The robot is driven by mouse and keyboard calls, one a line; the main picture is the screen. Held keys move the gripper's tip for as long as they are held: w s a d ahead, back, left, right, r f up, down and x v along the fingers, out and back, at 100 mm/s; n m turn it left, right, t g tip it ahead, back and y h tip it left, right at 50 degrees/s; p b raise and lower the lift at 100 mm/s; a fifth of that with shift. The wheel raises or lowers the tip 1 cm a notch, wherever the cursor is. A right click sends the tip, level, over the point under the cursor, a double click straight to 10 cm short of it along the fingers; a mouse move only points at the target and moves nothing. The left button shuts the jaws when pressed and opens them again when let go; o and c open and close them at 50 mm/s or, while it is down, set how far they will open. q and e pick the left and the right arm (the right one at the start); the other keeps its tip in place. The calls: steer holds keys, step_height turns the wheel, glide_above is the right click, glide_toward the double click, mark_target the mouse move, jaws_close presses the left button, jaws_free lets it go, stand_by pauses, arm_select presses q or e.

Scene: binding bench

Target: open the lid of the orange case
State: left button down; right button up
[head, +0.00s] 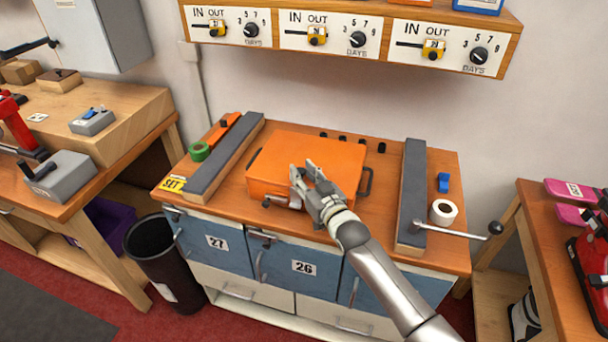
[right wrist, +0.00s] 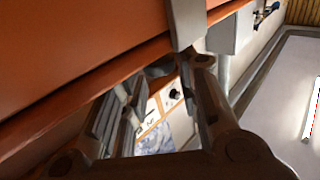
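The orange case (head: 282,158) lies flat on the bench top with its lid down. It has dark handles at its sides and a small grey fitting (head: 282,199) at its front edge. My right gripper (head: 308,172) is over the case's front right part, its two fingers apart with nothing visible between them. In the right wrist view the orange case (right wrist: 70,50) fills the upper left, and a grey strap-like piece (right wrist: 187,22) overlaps its edge close to one fingertip of my right gripper (right wrist: 155,85). I cannot tell whether they touch. My left gripper is out of view.
Long grey-topped bars (head: 218,155) and (head: 412,190) flank the case. A green tape roll (head: 199,151), a white roll (head: 443,212) and a lever handle (head: 460,232) sit on the bench (head: 345,222). A dial shelf (head: 350,38) hangs above the back.

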jaws_close()
